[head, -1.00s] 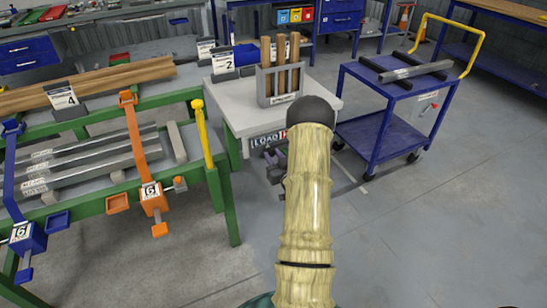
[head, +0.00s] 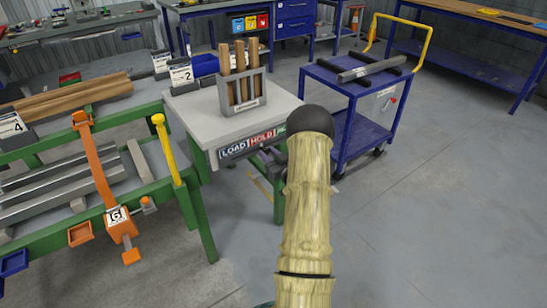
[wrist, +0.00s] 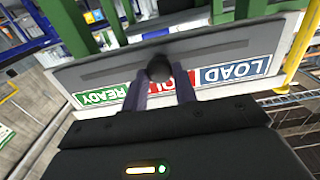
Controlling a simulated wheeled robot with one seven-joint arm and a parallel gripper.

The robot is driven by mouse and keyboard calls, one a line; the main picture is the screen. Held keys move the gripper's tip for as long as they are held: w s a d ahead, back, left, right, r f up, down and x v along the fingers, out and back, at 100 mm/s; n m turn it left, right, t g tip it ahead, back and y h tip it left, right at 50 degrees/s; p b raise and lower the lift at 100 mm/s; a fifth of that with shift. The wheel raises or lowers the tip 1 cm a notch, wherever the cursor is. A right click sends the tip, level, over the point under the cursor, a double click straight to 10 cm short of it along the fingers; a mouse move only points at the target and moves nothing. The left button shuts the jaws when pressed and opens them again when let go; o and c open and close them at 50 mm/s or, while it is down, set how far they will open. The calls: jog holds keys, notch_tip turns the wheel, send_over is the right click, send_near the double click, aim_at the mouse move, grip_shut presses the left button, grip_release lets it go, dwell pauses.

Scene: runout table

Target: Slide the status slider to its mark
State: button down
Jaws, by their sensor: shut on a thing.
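The status board is a pale strip on the front edge of the white-topped stand, with LOAD (head: 234,151) and HOLD (head: 262,140) labels in the head view. In the wrist view it appears upside down, with a green READY label (wrist: 100,97), a red HOLD label partly hidden by my fingers, and a blue LOAD label (wrist: 236,70). The slider's dark round knob (wrist: 159,68) stands at the long slot, by the red label. My gripper (wrist: 163,82) is shut on the knob, one finger each side. In the head view my arm covers the board's right end.
A rack of wooden rods (head: 242,90) stands on the stand (head: 205,103). A blue cart (head: 350,110) with a yellow handle is to its right. The green bench (head: 190,190) with a yellow post (head: 166,150) and orange clamp (head: 95,165) is at left. Floor at right is clear.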

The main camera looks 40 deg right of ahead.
jog(key=shift+d, duration=0.25)
jog(key=c, duration=1.1)
grip_release()
jog(key=shift+s, duration=0.1)
jog(key=s+a, duration=0.1)
jog(key=s, duration=1.6)
jog(key=shift+s+a, duration=0.15)
jog(key=shift+a, duration=0.15)
